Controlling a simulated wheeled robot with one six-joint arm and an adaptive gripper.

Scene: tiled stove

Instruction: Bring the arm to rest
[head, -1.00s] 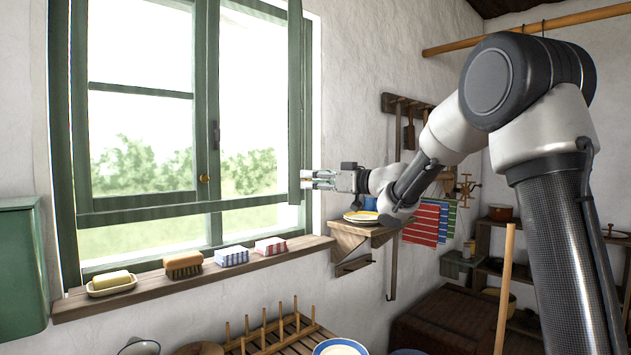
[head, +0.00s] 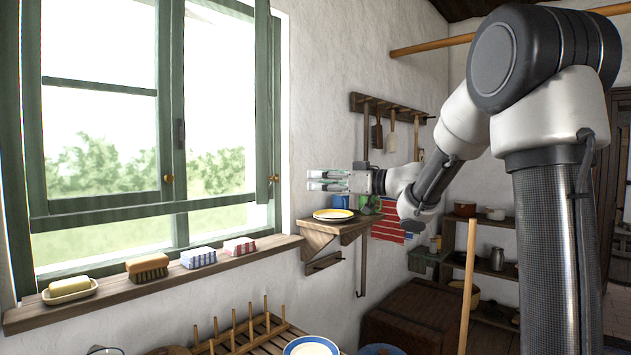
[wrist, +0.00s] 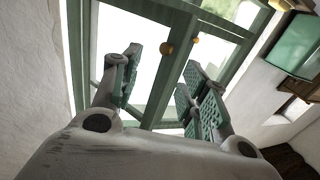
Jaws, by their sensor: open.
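My gripper (head: 328,181) is open and empty, held out level to the left in the head view, above the small wooden wall shelf (head: 318,235). In the wrist view its two padded fingers (wrist: 160,90) stand wide apart with nothing between them. Beyond them is the green-framed window (wrist: 158,112). My arm is bent, its upper links at the right of the head view. A yellow-rimmed plate (head: 333,214) lies on the shelf below my gripper, apart from it.
A dish rack (head: 240,337) and a blue-rimmed plate (head: 311,346) are below. A peg rail (head: 390,108) hangs on the wall. A wooden pole (head: 467,290) stands before my arm.

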